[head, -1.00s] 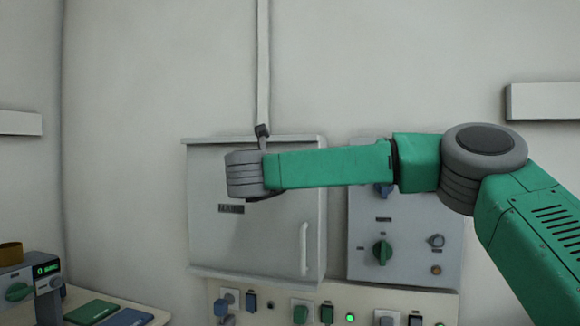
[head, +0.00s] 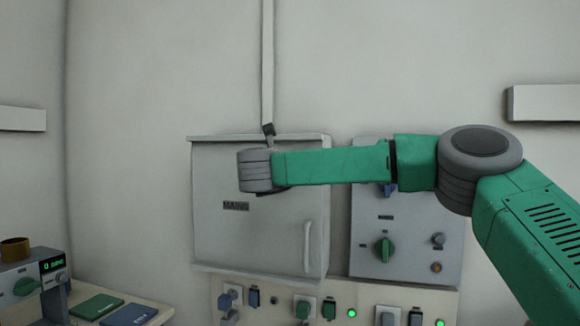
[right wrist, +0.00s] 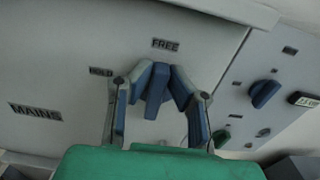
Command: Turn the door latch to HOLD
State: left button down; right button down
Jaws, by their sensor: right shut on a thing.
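The blue door latch (right wrist: 156,92) shows in the right wrist view on the grey cabinet door (right wrist: 60,72). It lies below the FREE label (right wrist: 165,45), with its upper end towards that label. The HOLD label (right wrist: 101,72) is to its left. My right gripper (right wrist: 161,85) is shut on the latch, its blue-padded fingers on either side. In the head view, my right arm reaches across the door (head: 222,240) and hides the latch and fingers. My left gripper is not in view.
A MAINS label (head: 236,206) and a vertical handle (head: 308,248) are on the door. A control panel (head: 362,232) with a green knob (head: 384,250) stands to its right. Below runs a strip of switches (head: 275,313). A bench with pads (head: 97,306) is at the lower left.

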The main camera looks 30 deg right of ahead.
jog(key=shift+w+n, duration=0.2)
jog(key=shift+n, duration=0.7)
jog(key=n+p, duration=0.2)
jog(key=n, duration=0.3)
jog(key=w+a+f+n+p, duration=0.1)
jog(key=n+p, duration=0.1)
jog(key=n, duration=0.4)
jog(key=a+f+n+p, duration=0.1)
jog(key=n+p, duration=0.1)
jog(key=n, duration=0.3)
jog(key=shift+w+f, duration=0.25)
jog(key=shift+f+n, duration=0.15)
jog(key=shift+n, duration=0.15)
